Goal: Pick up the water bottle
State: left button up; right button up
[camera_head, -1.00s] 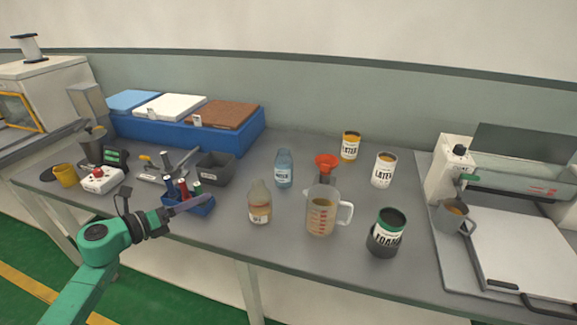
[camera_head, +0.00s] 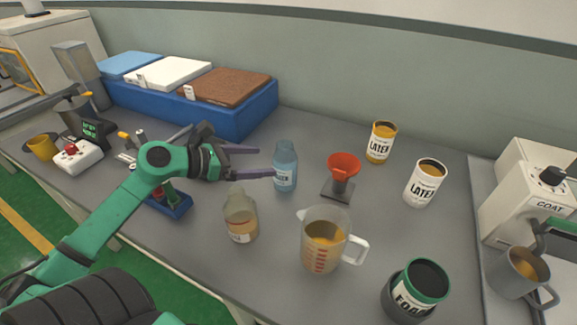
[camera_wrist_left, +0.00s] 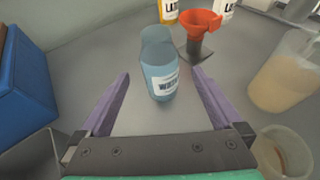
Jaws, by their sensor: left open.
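The water bottle (camera_head: 285,166) is blue and translucent with a white label. It stands upright on the grey table, near the middle of the head view. My left gripper (camera_head: 265,161) is open, its purple fingers pointing right toward the bottle. In the left wrist view the bottle (camera_wrist_left: 159,62) stands ahead, between the lines of the two open fingers (camera_wrist_left: 162,84), with bare table between it and the gripper's body. Whether the fingertips reach beside the bottle is hard to tell. My right gripper is not in view.
A cloudy bottle (camera_head: 240,216) and a measuring jug (camera_head: 322,243) stand in front. A red funnel (camera_head: 343,165) on a stand is right of the water bottle. Latex cans (camera_head: 380,142) and a foam can (camera_head: 414,290) stand further right. A blue bin (camera_head: 235,120) is behind left.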

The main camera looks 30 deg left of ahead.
aim_at(274, 159)
pick_arm(q)
jog(key=x, duration=0.6)
jog(key=shift+w+p, duration=0.3)
jog(key=shift+p, duration=0.05)
jog(key=shift+w+d+f, duration=0.1)
jog(key=shift+w+f, duration=0.05)
jog(key=shift+w, duration=0.05)
jog(key=p+x, duration=0.1)
jog(key=x, duration=0.3)
jog(key=shift+w+d+f+p, duration=0.15)
jog(key=shift+w+f+p, duration=0.05)
jog(key=shift+f+p, duration=0.15)
jog(key=shift+s, duration=0.1)
jog(key=c, duration=0.8)
grip_shut()
jog(key=shift+r, duration=0.15)
notch_tip(274, 159, up, 20)
jog(key=shift+b, duration=0.3)
